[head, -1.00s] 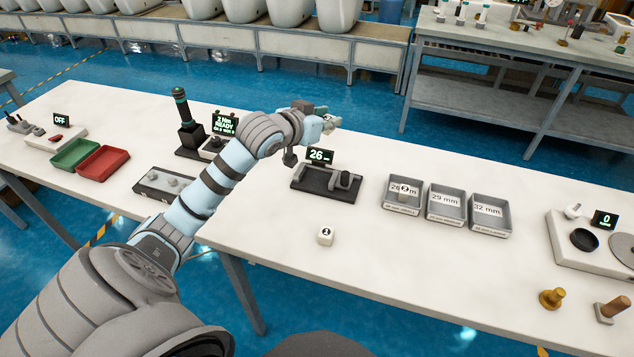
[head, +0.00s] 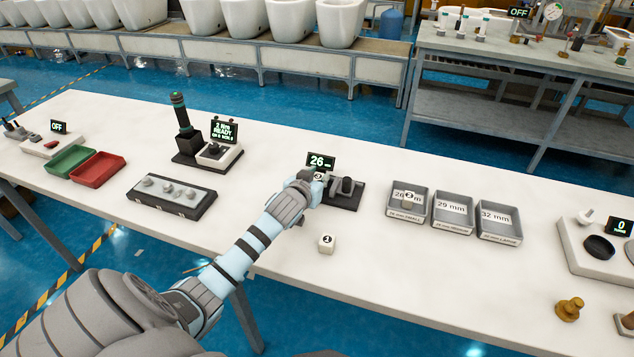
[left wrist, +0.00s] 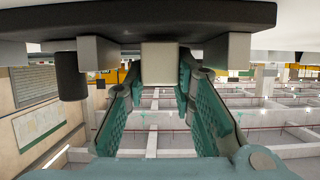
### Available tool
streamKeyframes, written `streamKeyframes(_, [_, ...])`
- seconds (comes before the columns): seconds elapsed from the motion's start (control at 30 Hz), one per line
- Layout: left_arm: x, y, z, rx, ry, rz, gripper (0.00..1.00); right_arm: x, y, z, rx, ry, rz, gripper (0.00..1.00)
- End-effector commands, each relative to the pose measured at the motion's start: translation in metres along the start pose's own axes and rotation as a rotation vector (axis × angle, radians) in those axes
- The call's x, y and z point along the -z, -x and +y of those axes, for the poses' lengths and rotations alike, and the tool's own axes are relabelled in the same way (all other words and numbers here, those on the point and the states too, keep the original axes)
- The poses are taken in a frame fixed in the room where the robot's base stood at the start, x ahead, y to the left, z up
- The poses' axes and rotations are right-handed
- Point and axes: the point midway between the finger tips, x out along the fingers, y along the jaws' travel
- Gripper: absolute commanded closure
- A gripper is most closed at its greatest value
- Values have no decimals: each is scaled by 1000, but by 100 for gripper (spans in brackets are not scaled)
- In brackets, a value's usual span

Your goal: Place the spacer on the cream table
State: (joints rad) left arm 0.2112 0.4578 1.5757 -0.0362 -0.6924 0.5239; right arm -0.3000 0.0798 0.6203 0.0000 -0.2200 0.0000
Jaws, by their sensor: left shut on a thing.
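My left gripper (head: 314,182) is at the left end of a dark measuring gauge (head: 349,203) on the cream table (head: 420,276). It is shut on a small pale spacer (head: 318,176) with a round dark mark, its number too small to read surely. In the left wrist view the spacer (left wrist: 160,85) is a plain pale block between the teal fingers (left wrist: 160,110). Its underside contact with the gauge cannot be told. A spacer marked 1 (head: 326,243) stands on the table in front of the gauge. A spacer marked 2 (head: 409,199) is in the 26 mm tray. My right gripper is not in view.
The gauge display (head: 321,162) reads 26. Grey trays for 26 mm (head: 407,218), 29 mm (head: 453,228) and 32 mm (head: 499,236) stand to the right. A dark block with knobs (head: 171,199) lies left. The table front around spacer 1 has free room.

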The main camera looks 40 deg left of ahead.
Motion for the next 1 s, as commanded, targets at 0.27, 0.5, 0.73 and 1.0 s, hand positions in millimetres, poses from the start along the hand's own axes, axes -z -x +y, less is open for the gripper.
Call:
streamKeyframes(0.27, [-2,-1,0,-1,0,2,96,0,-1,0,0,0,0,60])
streamKeyframes(0.5, [-3,-2,0,-1,0,2,57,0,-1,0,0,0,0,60])
streamKeyframes(0.73, [-3,-2,0,-1,0,2,57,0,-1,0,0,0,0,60])
streamKeyframes(1.0, [1,29,0,-1,-3,2,57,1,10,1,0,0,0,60])
